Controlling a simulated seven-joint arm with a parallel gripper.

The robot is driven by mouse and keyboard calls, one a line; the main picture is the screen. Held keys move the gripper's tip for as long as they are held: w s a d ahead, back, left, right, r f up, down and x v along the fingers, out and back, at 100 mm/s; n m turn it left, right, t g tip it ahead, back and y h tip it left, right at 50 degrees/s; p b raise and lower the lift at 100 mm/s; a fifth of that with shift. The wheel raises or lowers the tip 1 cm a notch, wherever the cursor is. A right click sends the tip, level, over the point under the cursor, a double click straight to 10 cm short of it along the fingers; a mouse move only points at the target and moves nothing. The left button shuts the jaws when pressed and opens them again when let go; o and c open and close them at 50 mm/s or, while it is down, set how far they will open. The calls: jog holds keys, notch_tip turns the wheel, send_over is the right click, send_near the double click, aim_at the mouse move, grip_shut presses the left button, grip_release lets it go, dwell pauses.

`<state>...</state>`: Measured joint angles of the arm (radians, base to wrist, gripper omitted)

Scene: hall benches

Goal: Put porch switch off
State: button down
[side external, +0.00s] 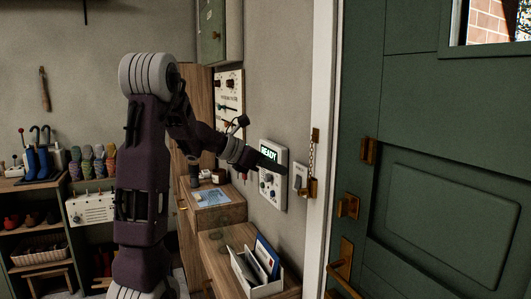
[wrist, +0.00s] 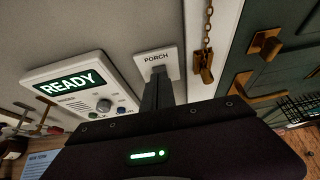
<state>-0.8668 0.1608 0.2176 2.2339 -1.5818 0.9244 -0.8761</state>
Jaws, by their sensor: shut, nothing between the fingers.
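The porch switch is a small white wall plate (wrist: 144,59) labelled PORCH in the wrist view. It also shows in the side view (side external: 300,174), on the wall between the READY panel and the door frame. My gripper (wrist: 159,76) is shut and empty, with its dark fingertips in front of the lower part of the plate. In the side view my gripper (side external: 281,166) points right toward the plate. The fingers hide the switch's lever, so I cannot tell its position or whether they touch it.
A white panel (wrist: 122,94) with a READY display and knobs is just left of the switch. A brass chain and latch (side external: 310,186) hang on the white door frame to its right. The green door (side external: 440,130) is beyond. A white file holder (side external: 263,287) stands on the low cabinet below.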

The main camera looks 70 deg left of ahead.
jog(key=s+r, duration=0.6)
jog(key=r, duration=0.1)
jog(key=shift+s+r, duration=0.15)
jog(key=shift+s, duration=0.2)
jog(key=s+d+f+m+g+h, duration=0.1)
jog(key=d+f+m+g+h, duration=0.15)
jog(key=d+m, duration=0.75)
jog(key=s+d+f+m+g+h, duration=0.1)
jog(key=d+f+m+g, duration=0.2)
jog(key=d+m, duration=0.75)
jog(key=s+d+f+m+y, duration=0.1)
jog(key=s+d+f+m, duration=0.2)
jog(key=s+d+m, duration=0.2)
jog(key=s+d+f+m+g+y, duration=0.1)
jog(key=s+d+f+m+y, duration=0.1)
jog(key=s+d+f+m, duration=0.2)
jog(key=s+d+m, duration=0.1)
jog(key=s+m, duration=0.2)
jog(key=m, duration=0.3)
jog(key=shift+s+d, duration=0.15)
jog(key=shift+m+y, duration=0.25)
